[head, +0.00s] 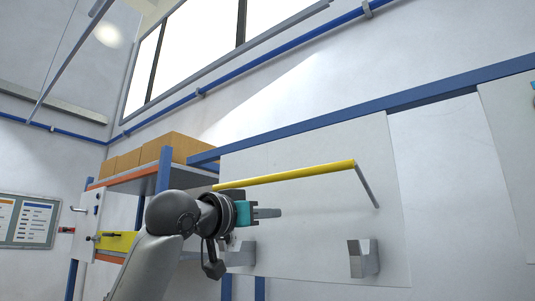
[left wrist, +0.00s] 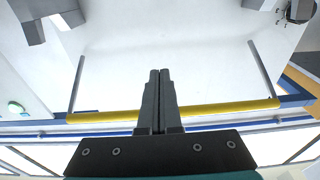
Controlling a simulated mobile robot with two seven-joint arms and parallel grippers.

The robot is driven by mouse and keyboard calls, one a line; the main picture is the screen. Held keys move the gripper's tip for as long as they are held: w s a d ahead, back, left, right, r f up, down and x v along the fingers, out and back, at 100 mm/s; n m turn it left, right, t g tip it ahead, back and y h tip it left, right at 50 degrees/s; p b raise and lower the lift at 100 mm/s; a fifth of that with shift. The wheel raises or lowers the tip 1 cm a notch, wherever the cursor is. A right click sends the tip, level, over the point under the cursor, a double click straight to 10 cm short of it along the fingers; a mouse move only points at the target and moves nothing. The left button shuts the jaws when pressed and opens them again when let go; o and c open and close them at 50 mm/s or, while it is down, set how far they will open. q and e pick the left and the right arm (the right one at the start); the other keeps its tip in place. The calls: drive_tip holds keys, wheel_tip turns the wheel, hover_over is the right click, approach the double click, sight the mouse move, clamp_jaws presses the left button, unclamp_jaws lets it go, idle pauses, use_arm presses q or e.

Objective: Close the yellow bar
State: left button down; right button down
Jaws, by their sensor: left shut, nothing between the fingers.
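The yellow bar (head: 290,174) is held out from a white panel (head: 310,230) by a grey side arm at its right end. In the left wrist view the yellow bar (left wrist: 215,108) runs across behind my fingers, with a grey arm at each end. My left gripper (head: 266,212) is shut and empty. In the head view it appears below the bar, pointing right. In the left wrist view its closed fingers (left wrist: 158,90) overlap the bar; I cannot tell whether they touch it. My right gripper is in neither view.
Two grey brackets, one of them clear at the right (head: 363,258), stick out from the panel's lower part. A shelf with cardboard boxes (head: 172,147) stands behind my left arm. A blue rail (head: 440,92) runs along the panel's top. The panel's middle is bare.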

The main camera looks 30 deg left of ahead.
use_arm(q)
drive_tip(key=s+a+r+t+p, duration=0.1)
drive_tip(key=s+r+t, duration=0.1)
drive_tip(key=s+r, duration=0.8)
drive_tip(key=a+r+p+x, duration=0.1)
drive_tip(key=p+x, duration=0.4)
drive_tip(key=x, duration=0.6)
drive_tip(key=shift+d+f+b, duration=0.2)
drive_tip(key=shift+d+f, duration=0.05)
drive_tip(key=shift+f, duration=0.9)
drive_tip(key=shift+d+f+b, duration=0.2)
drive_tip(key=shift+d+f, duration=0.05)
drive_tip(key=shift+f, duration=0.9)
drive_tip(key=shift+s, duration=0.1)
